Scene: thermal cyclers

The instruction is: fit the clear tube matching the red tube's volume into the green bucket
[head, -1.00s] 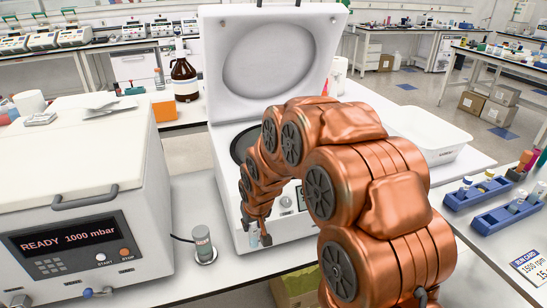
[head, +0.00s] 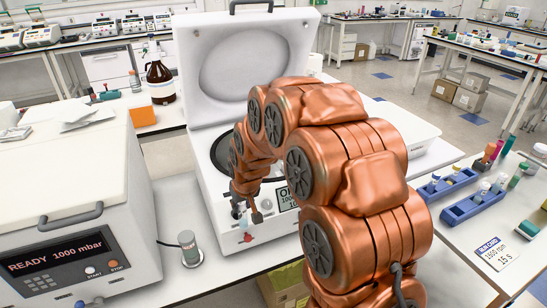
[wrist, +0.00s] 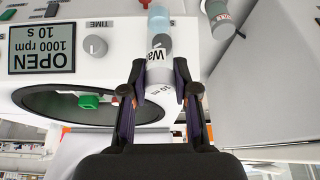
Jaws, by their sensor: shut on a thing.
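My gripper (wrist: 160,85) is shut on a clear tube (wrist: 159,50) with a white label starting "Wa"; the end by the jaws reads "10 m", the rest cut off. In the head view my gripper (head: 247,212) holds it in front of the white centrifuge (head: 205,205), whose lid stands open. The green bucket (wrist: 88,101) shows inside the dark round bowl in the wrist view, apart from the held tube. My arm hides part of the bowl in the head view. I cannot tell which tube is the red one; a reddish tube (head: 497,149) stands at the right.
The centrifuge display (wrist: 43,48) reads OPEN, 1000 rpm, 10 s. A small grey device (head: 189,248) stands at the centrifuge's front left. A white box reading READY (head: 65,250) fills the left. Blue racks (head: 470,205) and a run card (head: 492,253) lie right.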

